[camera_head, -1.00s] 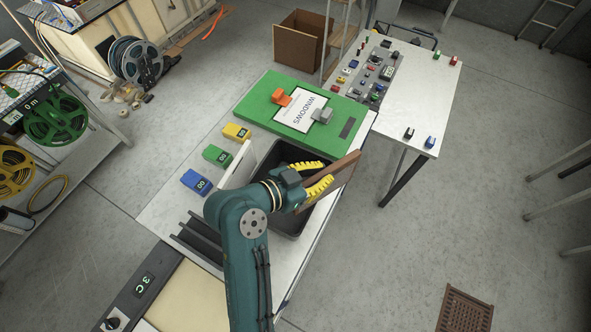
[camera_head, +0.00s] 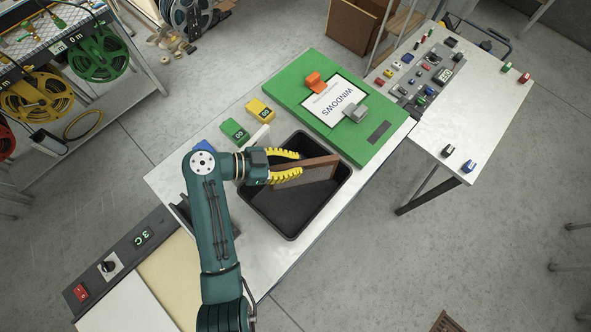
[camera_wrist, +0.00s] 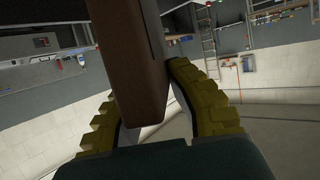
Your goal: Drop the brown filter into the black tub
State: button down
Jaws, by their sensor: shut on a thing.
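The brown filter (camera_head: 318,171) is a flat panel with a brown frame and a greyish face. My gripper (camera_head: 298,166), with yellow ridged fingers, is shut on it. The filter stands on edge over the black tub (camera_head: 283,224), and its lower part appears to be within the tub's outline; I cannot tell its exact height. In the wrist view the filter (camera_wrist: 138,70) rises between the two yellow fingers and hides part of the scene beyond. The tub sits on the white table, and its left part is hidden by my gripper and arm.
A green board (camera_head: 312,90) with a white sheet and orange and grey clips lies behind the tub. Yellow (camera_head: 261,110), green (camera_head: 235,131) and blue (camera_head: 203,147) blocks stand to the left. A side table (camera_head: 480,115) with small parts is at right.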

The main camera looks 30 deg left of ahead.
jog(key=shift+w+f+b, duration=0.1)
jog(key=shift+f+b, duration=0.35)
jog(key=shift+f, duration=0.2)
jog(key=c, duration=1.1)
grip_release()
jog(key=shift+c, duration=0.2)
jog(key=v, duration=1.2)
